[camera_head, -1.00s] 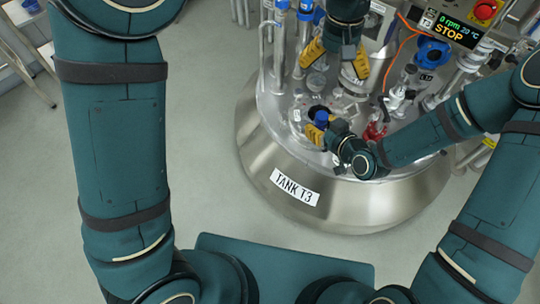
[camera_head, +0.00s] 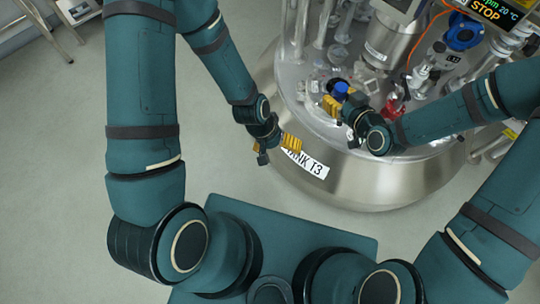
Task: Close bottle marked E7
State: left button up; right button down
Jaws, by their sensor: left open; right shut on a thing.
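A small bottle-like thing with a blue top (camera_head: 340,90) is near the front rim of the tank's lid. No E7 mark is readable on it, so I cannot tell if it is the named bottle. My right gripper (camera_head: 333,106) is shut around its body, with yellow finger pads just below the blue top. The gripper hides most of the body, and I cannot tell how tightly the top sits. My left gripper (camera_head: 279,152) is open and empty in front of the tank's rim, left of the TANK T3 label and apart from the blue-topped thing.
The round steel tank (camera_head: 370,190) carries clear glassware, a red-based fitting (camera_head: 393,108), a blue device (camera_head: 463,32) and an orange cable. A display (camera_head: 490,12) reading STOP is at the upper right. The floor left of the tank is clear.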

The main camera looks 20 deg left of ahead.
pick_arm(q)
jog(key=s, duration=0.1)
jog(key=s+a+f, duration=0.1)
jog(key=f+t, duration=0.1)
jog(key=shift+s+a+n, duration=0.25)
jog(key=shift+s+n, duration=0.15)
jog(key=c, duration=0.8)
jog(key=shift+w, duration=0.1)
jog(key=shift+c, duration=0.2)
pick_arm(e)
jog(key=w+d+r+m+t+h, duration=0.2)
jog(key=d+m+h, duration=0.6)
jog(key=d, duration=0.6)
jog(key=shift+w+t+h, duration=0.2)
jog(key=shift+t+h, duration=0.2)
jog(key=shift+t, duration=0.2)
